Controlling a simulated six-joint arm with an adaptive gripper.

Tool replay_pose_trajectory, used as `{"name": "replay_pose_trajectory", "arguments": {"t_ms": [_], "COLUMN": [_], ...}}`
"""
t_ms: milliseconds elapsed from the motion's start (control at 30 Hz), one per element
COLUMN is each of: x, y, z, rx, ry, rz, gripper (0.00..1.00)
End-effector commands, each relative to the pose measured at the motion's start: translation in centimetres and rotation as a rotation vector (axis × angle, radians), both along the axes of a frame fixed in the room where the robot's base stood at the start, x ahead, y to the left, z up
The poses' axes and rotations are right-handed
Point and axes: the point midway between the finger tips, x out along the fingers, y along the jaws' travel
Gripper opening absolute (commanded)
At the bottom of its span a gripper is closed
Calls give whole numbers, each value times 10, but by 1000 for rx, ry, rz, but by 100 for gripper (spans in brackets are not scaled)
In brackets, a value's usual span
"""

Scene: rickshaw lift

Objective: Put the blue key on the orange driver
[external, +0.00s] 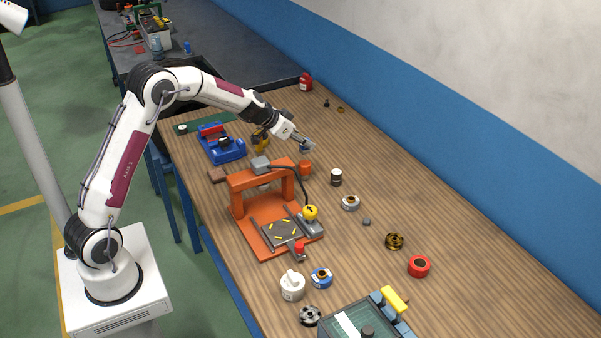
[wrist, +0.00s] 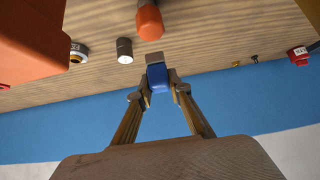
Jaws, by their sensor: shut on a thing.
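My gripper (external: 307,144) is shut on the blue key (wrist: 158,76), whose blue body sits between the fingertips in the wrist view. A grey part of it sticks out past the fingers. In the external view the key is small and mostly covered by my gripper. The orange driver (external: 305,168) stands on the wooden table just below my gripper in the external view. Its rounded orange end (wrist: 150,22) shows just beyond the key in the wrist view. The key looks close to the driver, but I cannot tell whether they touch.
An orange press frame (external: 240,184) stands close by at the left. A black-and-white cylinder (external: 336,177) and a grey ring (external: 351,203) stand to the right of the driver. A blue tool block (external: 222,148) lies behind. The table's far right side is mostly clear.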

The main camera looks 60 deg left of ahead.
Motion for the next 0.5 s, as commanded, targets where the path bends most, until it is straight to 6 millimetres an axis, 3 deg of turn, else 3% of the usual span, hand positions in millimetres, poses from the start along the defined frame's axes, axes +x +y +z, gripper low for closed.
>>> {"name": "replay_pose_trajectory", "arguments": {"t_ms": [267,500], "x": [0,-1], "y": [0,0], "z": [-6,-23], "rx": [-1,-1], "ry": [0,3], "rz": [1,1], "gripper": [0,0]}}
